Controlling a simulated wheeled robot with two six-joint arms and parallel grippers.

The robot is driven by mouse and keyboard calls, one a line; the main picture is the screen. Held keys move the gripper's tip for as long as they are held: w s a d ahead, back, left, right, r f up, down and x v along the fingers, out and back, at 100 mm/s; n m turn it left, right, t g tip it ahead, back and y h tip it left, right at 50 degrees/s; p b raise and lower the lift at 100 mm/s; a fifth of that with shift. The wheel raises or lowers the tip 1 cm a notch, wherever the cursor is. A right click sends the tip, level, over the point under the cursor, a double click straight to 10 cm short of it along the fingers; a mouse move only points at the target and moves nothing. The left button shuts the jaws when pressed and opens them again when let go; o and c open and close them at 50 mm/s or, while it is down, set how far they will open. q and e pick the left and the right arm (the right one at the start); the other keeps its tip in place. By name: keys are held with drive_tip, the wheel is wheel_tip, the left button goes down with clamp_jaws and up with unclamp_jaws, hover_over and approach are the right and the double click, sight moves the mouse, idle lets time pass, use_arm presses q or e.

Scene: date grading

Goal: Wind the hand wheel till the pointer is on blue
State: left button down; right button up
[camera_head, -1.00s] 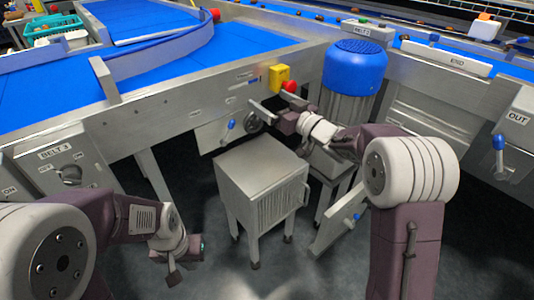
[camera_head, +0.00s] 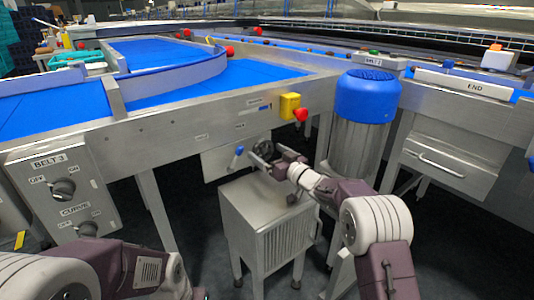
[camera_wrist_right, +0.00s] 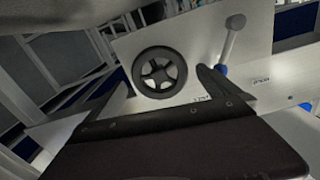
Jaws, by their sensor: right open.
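The hand wheel (camera_wrist_right: 183,73), black with spokes, is on a pale panel under the belt frame; in the head view (camera_head: 262,149) it is small and partly covered by my right gripper (camera_head: 268,157). In the right wrist view my right gripper (camera_wrist_right: 163,88) is open, one finger on each side of the wheel's image, with nothing held. I cannot tell if the fingers touch the rim. My left gripper is barely visible at the bottom edge.
A grey metal cabinet (camera_head: 243,203) stands on the floor below the wheel. A yellow box with a red button (camera_head: 301,115) is on the frame above. A blue motor (camera_head: 366,95) stands to the right. A BELT 3 switch box (camera_head: 40,180) is at the left.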

drive_tip(key=shift+w+a, duration=0.25)
drive_tip(key=shift+w, duration=0.1)
drive_tip(key=c, duration=1.4)
drive_tip(key=shift+o, duration=0.2)
drive_tip(key=shift+n, duration=0.3)
